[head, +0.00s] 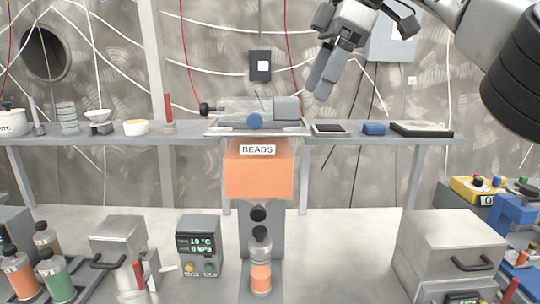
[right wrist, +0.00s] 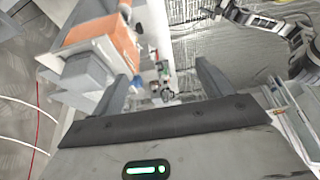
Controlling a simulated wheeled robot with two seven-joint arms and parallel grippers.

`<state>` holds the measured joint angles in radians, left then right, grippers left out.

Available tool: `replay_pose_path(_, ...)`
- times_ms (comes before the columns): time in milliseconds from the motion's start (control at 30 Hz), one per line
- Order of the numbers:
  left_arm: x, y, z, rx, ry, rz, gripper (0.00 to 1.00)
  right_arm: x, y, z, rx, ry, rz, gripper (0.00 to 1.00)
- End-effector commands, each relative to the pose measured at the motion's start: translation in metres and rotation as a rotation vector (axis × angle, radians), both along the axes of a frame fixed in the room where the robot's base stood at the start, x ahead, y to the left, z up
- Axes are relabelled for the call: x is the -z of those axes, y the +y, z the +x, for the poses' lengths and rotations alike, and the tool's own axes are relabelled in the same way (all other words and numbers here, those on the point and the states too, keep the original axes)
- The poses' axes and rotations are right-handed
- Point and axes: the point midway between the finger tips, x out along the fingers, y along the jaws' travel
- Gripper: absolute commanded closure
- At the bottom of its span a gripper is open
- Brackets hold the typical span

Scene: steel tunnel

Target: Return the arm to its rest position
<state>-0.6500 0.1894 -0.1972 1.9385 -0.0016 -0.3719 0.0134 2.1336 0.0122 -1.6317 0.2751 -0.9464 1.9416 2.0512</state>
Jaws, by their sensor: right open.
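My right gripper (head: 319,86) hangs in the air at the top of the head view, in front of the back wall and above the shelf, with its arm coming in from the upper right. Its two fingers point down and to the left. In the right wrist view its fingers (right wrist: 162,80) stand wide apart with nothing held between them. My left gripper is outside the head view. Links that look like my left arm show at the top right of the wrist view, but the jaws there are too small to read.
Below the right gripper is a grey shelf (head: 190,139) with a tray, a blue block (head: 374,128) and small vessels. An orange BEADS hopper (head: 258,178) stands over a bottle (head: 260,268). A grey box (head: 450,245) is at lower right. Air around the gripper is clear.

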Motion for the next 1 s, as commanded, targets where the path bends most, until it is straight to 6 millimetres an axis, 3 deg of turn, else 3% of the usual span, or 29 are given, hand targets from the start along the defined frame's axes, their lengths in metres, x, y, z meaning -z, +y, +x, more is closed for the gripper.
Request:
replay_pose_path(67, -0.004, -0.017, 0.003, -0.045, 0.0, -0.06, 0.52, 0.0, 0.0, 0.0, 0.0, 0.0, 0.0, 0.22)
replay_pose_path(100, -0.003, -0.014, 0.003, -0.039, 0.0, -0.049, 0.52, -0.003, -0.019, 0.004, 0.034, 0.0, 0.02, 0.22)
replay_pose_path(467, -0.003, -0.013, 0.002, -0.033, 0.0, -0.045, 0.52, -0.011, -0.147, 0.018, 0.248, 0.0, 0.156, 0.22)
replay_pose_path(867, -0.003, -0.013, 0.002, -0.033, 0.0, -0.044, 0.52, 0.002, -0.304, -0.004, 0.513, 0.0, 0.324, 0.22)
replay_pose_path(900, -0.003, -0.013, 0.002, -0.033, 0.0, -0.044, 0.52, 0.018, -0.287, 0.009, 0.46, 0.001, 0.324, 0.22)
replay_pose_path(1000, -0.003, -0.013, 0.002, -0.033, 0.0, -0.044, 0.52, 0.049, -0.264, 0.03, 0.375, -0.021, 0.357, 0.22)
